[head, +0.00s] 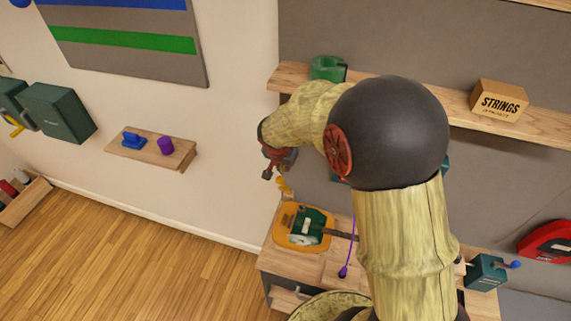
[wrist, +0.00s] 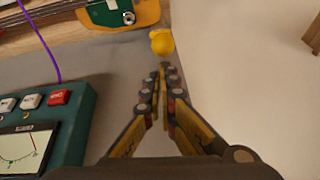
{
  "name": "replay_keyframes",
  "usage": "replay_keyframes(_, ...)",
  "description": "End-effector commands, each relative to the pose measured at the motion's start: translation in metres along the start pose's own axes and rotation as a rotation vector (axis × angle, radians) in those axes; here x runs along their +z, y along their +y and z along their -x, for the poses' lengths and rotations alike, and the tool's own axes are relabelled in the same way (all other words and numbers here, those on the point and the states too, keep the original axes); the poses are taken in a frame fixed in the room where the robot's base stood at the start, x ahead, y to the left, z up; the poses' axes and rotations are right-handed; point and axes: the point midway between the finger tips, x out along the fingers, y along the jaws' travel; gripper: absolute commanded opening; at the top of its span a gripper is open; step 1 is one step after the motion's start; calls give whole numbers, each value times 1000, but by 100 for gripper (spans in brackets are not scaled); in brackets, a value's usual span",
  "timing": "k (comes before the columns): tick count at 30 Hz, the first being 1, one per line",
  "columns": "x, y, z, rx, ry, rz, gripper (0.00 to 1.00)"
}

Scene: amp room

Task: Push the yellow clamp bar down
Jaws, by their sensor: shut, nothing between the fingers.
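A small yellow piece, which looks like the end of the clamp bar (head: 284,185), shows just below my gripper (head: 267,168) in the head view. In the wrist view a rounded yellow end (wrist: 161,42) lies just beyond my fingertips (wrist: 165,78). My fingers are together and empty, pointing towards it. There seems to be a small gap, but I cannot tell for sure whether they touch. The rest of the bar and its mount are hidden or too small to make out.
An orange-yellow and green instrument (head: 303,226) lies on the wooden bench (head: 283,262) below. A green meter box (wrist: 78,125) with buttons stands left in the wrist view. A purple cord (wrist: 47,45) hangs nearby. A wooden shelf (head: 460,109) carries a strings box (head: 499,100).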

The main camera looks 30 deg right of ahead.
Motion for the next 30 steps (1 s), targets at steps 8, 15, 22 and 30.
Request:
replay_keyframes(8, 3, 0, 0, -1, 1, 0, 0)
replay_keyframes(15, 23, 2, -3, -2, 1, 0, 0)
replay_keyframes(22, 60, 6, -8, -3, 1, 2, 0)
replay_keyframes(30, 109, 12, -19, -2, 1, 2, 0)
